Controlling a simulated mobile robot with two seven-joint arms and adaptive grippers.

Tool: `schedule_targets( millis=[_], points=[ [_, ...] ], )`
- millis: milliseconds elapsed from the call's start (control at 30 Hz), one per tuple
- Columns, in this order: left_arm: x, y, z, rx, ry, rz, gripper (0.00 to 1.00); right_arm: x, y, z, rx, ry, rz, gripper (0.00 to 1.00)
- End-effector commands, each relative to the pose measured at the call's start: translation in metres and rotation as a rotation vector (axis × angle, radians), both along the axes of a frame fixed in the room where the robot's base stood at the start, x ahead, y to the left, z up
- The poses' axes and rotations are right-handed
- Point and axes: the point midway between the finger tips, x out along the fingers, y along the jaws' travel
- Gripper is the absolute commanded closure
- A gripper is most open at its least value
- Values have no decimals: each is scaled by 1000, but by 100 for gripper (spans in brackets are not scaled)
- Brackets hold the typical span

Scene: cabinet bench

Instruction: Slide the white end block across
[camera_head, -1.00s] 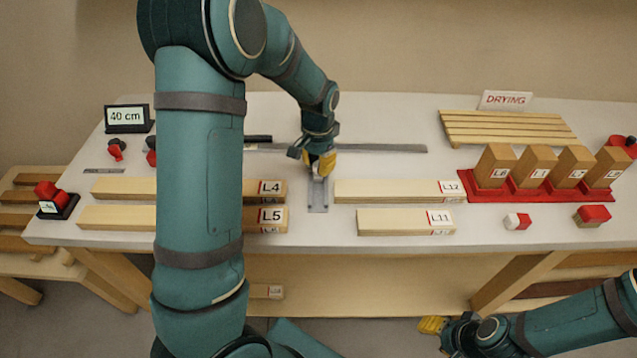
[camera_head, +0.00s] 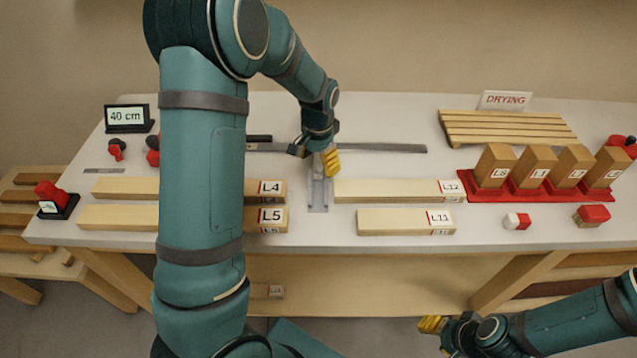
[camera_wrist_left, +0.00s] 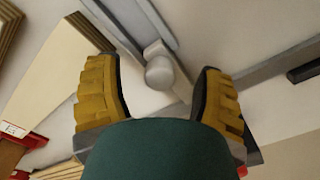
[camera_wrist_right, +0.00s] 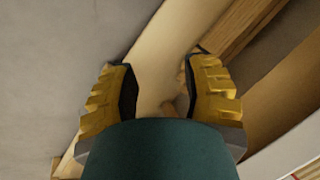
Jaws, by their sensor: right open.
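My left gripper (camera_head: 326,162) is over the far end of a short grey metal track (camera_head: 318,193) at the middle of the bench. In the left wrist view my left gripper (camera_wrist_left: 157,95) is open, its fingers apart on either side of a pale rounded knob (camera_wrist_left: 160,73) on a light grey block (camera_wrist_left: 154,50) at the track. The fingers look clear of the knob. I cannot tell for certain whether this is the white end block. In the head view my left gripper hides it. My right gripper (camera_head: 432,325) is open and empty, low in front of the bench.
Boards L4 (camera_head: 125,187) and L5 (camera_head: 118,217) lie left of the track, L12 (camera_head: 390,191) and L11 (camera_head: 395,222) right. A long metal strip (camera_head: 385,148) lies behind. A red rack (camera_head: 515,197) holds upright blocks. A slatted drying rack (camera_head: 505,130) stands behind.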

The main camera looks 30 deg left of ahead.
Motion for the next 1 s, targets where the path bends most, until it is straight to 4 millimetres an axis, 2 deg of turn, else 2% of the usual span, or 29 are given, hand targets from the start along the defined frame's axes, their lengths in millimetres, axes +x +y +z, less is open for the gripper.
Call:
schedule_targets(
  millis=[267, 1000],
  points=[
    [0, 0, 3, 1, -1, 0, 31, 2, 0, 2, 0, -3, -2, 53],
    [0, 0, 69, 1, -1, 0, 31, 18, -3, 53, -9, -40, -32, 53]
  ],
)
